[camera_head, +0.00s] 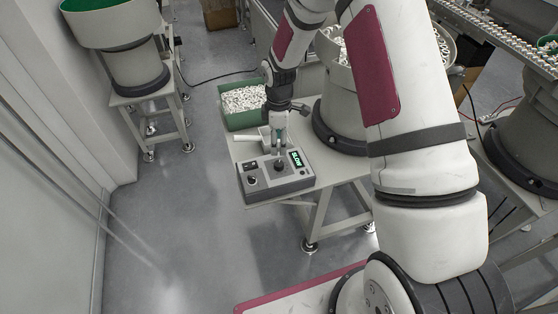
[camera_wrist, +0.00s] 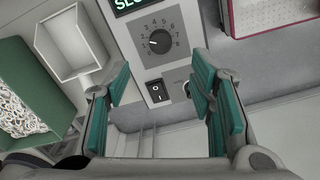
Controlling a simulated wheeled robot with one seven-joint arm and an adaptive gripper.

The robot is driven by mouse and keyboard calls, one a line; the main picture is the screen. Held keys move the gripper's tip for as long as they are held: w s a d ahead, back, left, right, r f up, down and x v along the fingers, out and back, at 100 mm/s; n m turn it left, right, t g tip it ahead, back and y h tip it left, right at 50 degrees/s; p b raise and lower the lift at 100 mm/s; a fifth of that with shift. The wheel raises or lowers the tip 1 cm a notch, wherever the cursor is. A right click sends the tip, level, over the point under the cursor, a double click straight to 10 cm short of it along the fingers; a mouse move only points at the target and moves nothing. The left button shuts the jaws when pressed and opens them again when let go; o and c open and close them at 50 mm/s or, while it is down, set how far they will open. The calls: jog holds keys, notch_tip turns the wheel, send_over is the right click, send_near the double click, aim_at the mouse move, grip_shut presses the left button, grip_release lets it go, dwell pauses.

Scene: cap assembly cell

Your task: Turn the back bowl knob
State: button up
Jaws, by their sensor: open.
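The control box (camera_head: 256,188) sits on the table corner. Its black knob (camera_head: 252,181) shows on the top face. In the wrist view the knob (camera_wrist: 159,42) is surrounded by a numbered dial, and its pointer is toward the left side of the scale. A black rocker switch (camera_wrist: 156,91) lies below the dial, and a green-lit display (camera_wrist: 130,4) above it. My gripper (camera_head: 279,150) is above the box; in the wrist view its teal fingers (camera_wrist: 167,105) are apart with nothing between them. The knob appears beyond the fingertips, untouched.
A green bin of white caps (camera_head: 223,112) stands behind the box, with a pale scoop-like tray (camera_wrist: 58,46) beside it. A large bowl feeder base (camera_head: 330,135) stands right of my gripper. Another feeder (camera_head: 128,62) is at the left. Floor in front is clear.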

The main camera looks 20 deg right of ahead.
aim_at(279, 163)
notch_tip(279, 163, down, 10)
jog(key=shift+f+p, duration=0.1)
jog(key=shift+p, duration=0.4)
jog(key=c, duration=1.2)
